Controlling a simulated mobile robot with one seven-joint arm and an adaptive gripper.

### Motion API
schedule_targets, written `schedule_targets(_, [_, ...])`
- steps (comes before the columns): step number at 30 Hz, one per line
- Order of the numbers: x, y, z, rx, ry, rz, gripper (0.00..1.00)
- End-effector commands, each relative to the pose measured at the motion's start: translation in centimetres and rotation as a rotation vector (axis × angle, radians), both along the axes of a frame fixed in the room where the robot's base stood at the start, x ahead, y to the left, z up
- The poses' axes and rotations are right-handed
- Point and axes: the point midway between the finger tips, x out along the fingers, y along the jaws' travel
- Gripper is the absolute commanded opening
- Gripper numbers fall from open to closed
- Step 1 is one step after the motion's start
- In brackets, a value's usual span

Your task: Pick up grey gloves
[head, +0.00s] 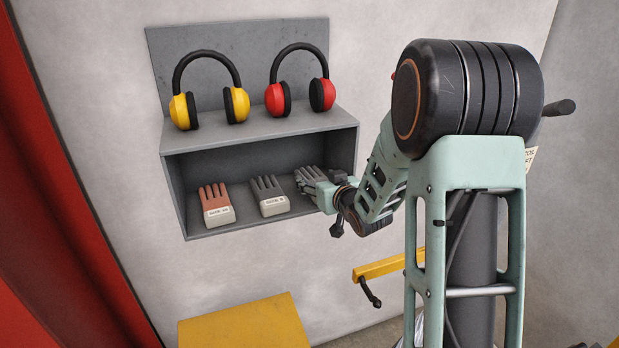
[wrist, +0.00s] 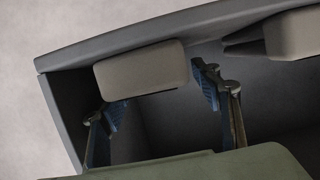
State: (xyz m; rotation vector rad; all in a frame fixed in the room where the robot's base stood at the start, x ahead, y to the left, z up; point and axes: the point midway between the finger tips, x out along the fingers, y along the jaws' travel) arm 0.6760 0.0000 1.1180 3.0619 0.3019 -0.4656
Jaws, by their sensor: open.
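Grey gloves (head: 308,177) with a pale cuff block lie at the right end of the shelf's lower compartment, partly hidden by my gripper. Darker grey gloves (head: 268,192) with a labelled pale cuff lie in the middle. My gripper (head: 338,204) is at the compartment's right front, at the cuff end of the right-hand gloves. In the wrist view my gripper (wrist: 162,92) is open, its two blue-padded fingers apart. A pale cuff block (wrist: 140,67) shows between and beyond the fingertips; contact cannot be told.
Orange-brown gloves (head: 215,203) lie at the left of the compartment. Yellow earmuffs (head: 237,104) and red earmuffs (head: 277,98) stand on the grey shelf's top (head: 250,135). Another cuff block shows in the wrist view (wrist: 295,35). A yellow surface (head: 245,325) is below.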

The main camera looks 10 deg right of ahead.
Motion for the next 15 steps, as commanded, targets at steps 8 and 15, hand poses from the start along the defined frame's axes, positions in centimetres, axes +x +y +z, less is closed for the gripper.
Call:
schedule_targets(8, [-0.15, -0.22, -0.15, 0.0, -0.001, -0.001, 0.58])
schedule_targets(15, [-0.14, -0.2, -0.14, 0.0, 0.0, 0.0, 0.46])
